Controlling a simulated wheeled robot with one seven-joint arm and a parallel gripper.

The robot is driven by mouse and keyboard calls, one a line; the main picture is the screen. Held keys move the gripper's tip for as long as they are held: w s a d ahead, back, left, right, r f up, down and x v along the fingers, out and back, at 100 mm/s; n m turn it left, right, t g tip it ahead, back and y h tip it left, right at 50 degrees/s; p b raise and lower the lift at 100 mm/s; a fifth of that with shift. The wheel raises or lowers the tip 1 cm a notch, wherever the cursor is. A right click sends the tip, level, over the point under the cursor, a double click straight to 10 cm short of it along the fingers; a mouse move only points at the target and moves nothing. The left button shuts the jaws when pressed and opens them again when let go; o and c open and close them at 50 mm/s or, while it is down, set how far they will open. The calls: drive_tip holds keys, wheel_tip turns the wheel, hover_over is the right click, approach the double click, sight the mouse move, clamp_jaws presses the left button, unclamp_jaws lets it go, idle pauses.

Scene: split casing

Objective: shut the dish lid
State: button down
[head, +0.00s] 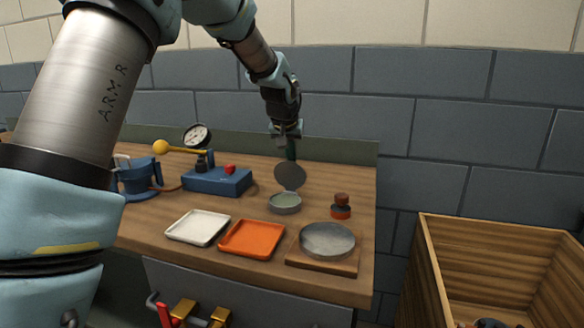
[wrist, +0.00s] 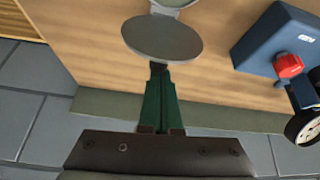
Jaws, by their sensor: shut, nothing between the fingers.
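The dish (head: 285,203) is a small round grey dish with a pale green inside, standing on the wooden bench. Its round dark grey lid (head: 290,176) is open, raised at the dish's far side. My gripper (head: 291,150) points down just behind and above the lid, with green fingers shut and empty. In the wrist view the gripper (wrist: 160,100) has its fingertips near the lid (wrist: 162,39); I cannot tell if they touch. Only the edge of the dish (wrist: 175,3) shows there.
A blue box with a red knob (head: 217,181) and a gauge stands left of the dish. A white tray (head: 198,227), an orange tray (head: 252,239) and a round metal plate on a board (head: 327,239) lie in front. A red-brown stamp-like object (head: 341,206) stands right.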

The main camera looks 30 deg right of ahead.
sight(287, 169)
drive_tip(key=shift+s+a+f+t+h+b, duration=0.25)
drive_tip(key=shift+s+a+t+h+b, duration=0.25)
drive_tip(key=shift+b, duration=2)
drive_tip(key=shift+s+a+f+t+h+b, duration=0.25)
drive_tip(key=shift+s+a+t+h+b, duration=0.25)
drive_tip(key=shift+b, duration=1.95)
drive_tip(key=s+a+t+h+b, duration=0.1)
drive_tip(key=b, duration=0.6)
drive_tip(key=s+a+t+h+b, duration=0.1)
drive_tip(key=t+b, duration=0.1)
drive_tip(key=b, duration=0.5)
drive_tip(key=shift+s+f, duration=0.1)
drive_tip(key=shift+f, duration=0.15)
drive_tip(key=b, duration=0.1)
drive_tip(key=h+b, duration=0.1)
drive_tip(key=b, duration=0.1)
drive_tip(key=shift+s+a+t, duration=0.2)
drive_tip(key=shift+s+t, duration=0.05)
drive_tip(key=shift+t, duration=0.05)
drive_tip(key=shift+s+a+b, duration=0.15)
drive_tip(key=shift+b, duration=0.9)
drive_tip(key=shift+s+a+f+b, duration=0.2)
drive_tip(key=shift+s+f+b, duration=0.05)
drive_tip(key=shift+b, duration=1)
